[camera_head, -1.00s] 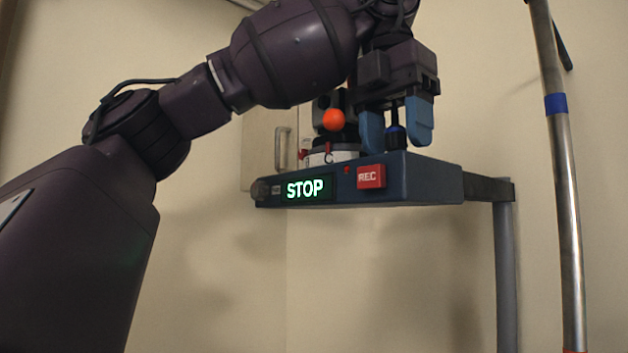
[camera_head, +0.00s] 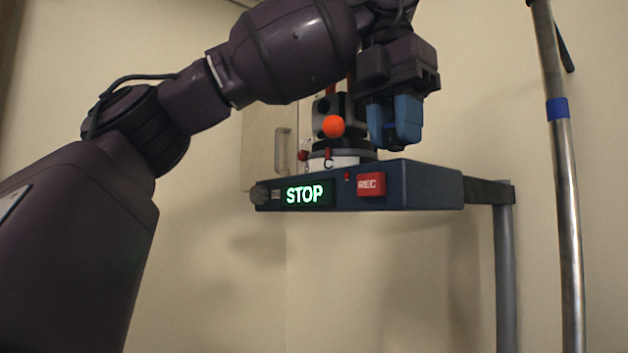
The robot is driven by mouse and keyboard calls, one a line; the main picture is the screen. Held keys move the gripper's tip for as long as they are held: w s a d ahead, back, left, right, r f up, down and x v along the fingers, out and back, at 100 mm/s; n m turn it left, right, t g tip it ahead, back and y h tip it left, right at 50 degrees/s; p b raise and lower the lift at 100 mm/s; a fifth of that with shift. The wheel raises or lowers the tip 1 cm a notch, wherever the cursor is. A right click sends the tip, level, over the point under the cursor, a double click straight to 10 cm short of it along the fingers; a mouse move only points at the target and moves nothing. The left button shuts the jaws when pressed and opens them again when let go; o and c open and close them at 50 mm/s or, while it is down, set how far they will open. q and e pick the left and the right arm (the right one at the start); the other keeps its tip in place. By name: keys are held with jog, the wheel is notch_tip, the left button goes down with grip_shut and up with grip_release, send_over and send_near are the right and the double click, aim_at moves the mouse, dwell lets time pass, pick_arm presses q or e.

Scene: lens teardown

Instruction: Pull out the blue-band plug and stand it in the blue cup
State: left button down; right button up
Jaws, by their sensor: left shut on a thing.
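My left gripper (camera_head: 394,122) is above the right part of the dark blue box (camera_head: 425,186). Its blue fingers are shut on the blue-band plug (camera_head: 389,129), a small black piece mostly hidden between and behind them. The fingertips sit just above the box top. I cannot tell whether the plug's lower end is still in the box. The blue cup is not in view. My right gripper is not in view.
The box carries a green STOP display (camera_head: 306,193), a red REC button (camera_head: 371,184), and a white dial (camera_head: 338,158) with an orange ball (camera_head: 333,126) above it. A metal pole (camera_head: 566,200) stands at right.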

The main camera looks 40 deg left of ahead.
pick_arm(q)
jog(key=shift+r+p, duration=0.4)
jog(key=shift+r, duration=1.95)
